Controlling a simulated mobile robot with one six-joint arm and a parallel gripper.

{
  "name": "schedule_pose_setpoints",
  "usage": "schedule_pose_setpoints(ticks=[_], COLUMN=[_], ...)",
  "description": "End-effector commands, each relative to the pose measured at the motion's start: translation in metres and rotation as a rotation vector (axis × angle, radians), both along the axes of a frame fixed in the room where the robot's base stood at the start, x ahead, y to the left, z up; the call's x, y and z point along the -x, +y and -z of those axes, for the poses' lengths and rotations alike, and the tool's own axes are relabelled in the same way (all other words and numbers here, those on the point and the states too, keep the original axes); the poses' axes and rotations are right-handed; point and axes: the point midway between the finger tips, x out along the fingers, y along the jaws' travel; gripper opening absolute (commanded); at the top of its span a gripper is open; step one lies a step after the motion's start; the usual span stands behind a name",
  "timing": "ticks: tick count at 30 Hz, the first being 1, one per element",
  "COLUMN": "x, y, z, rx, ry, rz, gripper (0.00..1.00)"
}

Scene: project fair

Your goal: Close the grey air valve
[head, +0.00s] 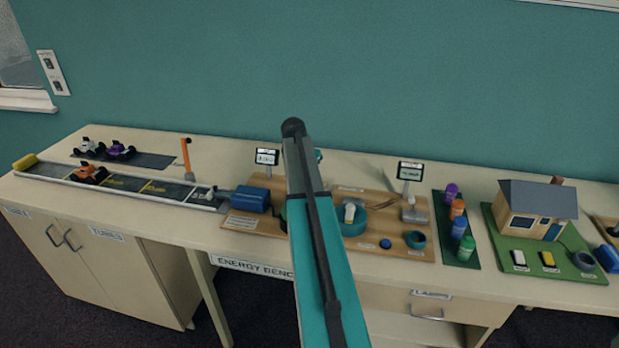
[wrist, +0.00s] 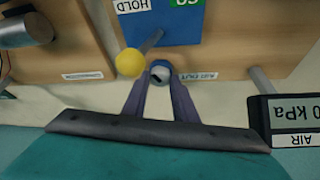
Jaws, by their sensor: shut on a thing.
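The grey air valve (wrist: 160,71) shows in the wrist view as a small round grey-blue piece with a dark slot, beside a label that seems to read AIR OUT (wrist: 198,76). My gripper (wrist: 159,88) is shut on it, one finger on each side. The fingertips hide part of the valve, and how far it is turned is hard to tell. In the head view my arm covers the gripper and the valve.
In the wrist view a yellow ball on a rod (wrist: 130,63) is close by the valve, beside a blue panel (wrist: 180,22). An AIR display (wrist: 295,118) reading 0 kPa stands at right. In the head view, colored cylinders (head: 457,208) and a model house (head: 536,210) stand farther right.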

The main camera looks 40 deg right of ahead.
Motion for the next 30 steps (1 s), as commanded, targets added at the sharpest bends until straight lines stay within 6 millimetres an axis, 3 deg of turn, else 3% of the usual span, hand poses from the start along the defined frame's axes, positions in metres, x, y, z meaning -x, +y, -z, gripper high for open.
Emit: schedule_pose_setpoints(ticks=[15, 30], x=[-0.0093, -0.0097], y=[0.0028, 0.0036], z=[0.0012, 0.0004], rx=[-0.005, -0.008], ry=[-0.005, -0.006], rz=[0.397, 0.541], gripper=[0.03, 0.03])
